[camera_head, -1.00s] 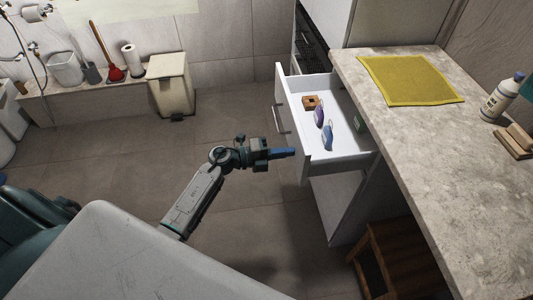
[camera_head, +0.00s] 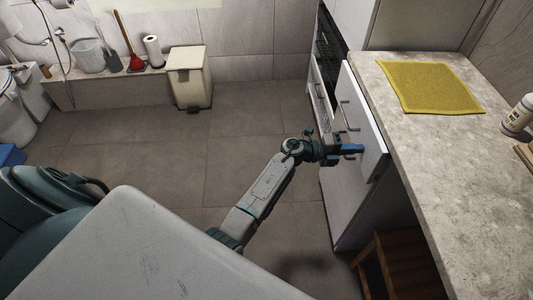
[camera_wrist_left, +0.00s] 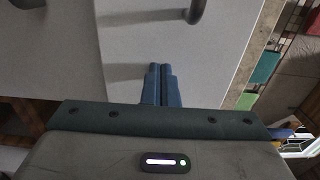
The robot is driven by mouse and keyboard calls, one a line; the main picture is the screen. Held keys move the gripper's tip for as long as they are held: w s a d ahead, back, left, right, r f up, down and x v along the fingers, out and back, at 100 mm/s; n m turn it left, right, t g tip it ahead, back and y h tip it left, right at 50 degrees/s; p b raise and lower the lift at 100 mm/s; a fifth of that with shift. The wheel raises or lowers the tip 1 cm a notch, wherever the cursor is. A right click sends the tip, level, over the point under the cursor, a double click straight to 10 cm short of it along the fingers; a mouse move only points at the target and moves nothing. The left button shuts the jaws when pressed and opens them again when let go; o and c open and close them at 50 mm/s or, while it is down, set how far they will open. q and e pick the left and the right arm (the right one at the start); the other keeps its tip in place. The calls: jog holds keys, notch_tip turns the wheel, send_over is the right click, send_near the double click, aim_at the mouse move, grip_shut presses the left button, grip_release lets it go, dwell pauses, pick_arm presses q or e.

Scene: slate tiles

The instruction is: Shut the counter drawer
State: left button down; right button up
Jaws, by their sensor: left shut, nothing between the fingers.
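The counter drawer (camera_head: 366,118) shows as a white front panel with a dark bar handle, close against the counter's edge in the head view. Its inside is hidden there, and I cannot tell whether a narrow gap remains. My left gripper (camera_head: 361,149) is shut and empty, its blue fingertips at the near lower part of the front. In the left wrist view the shut fingers (camera_wrist_left: 160,72) point at the pale drawer front (camera_wrist_left: 200,55), below the handle (camera_wrist_left: 195,11) in the picture. Contact cannot be told for certain. My right gripper is not in view.
The stone counter (camera_head: 440,150) carries a yellow cloth (camera_head: 430,87) and a white bottle (camera_head: 518,115). A wooden stool (camera_head: 400,255) stands under it. A beige bin (camera_head: 190,80) stands at the back wall. The tiled floor left of the arm is clear.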

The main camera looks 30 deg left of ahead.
pick_arm(q)
jog(key=x, duration=0.3)
jog(key=shift+r, duration=0.2)
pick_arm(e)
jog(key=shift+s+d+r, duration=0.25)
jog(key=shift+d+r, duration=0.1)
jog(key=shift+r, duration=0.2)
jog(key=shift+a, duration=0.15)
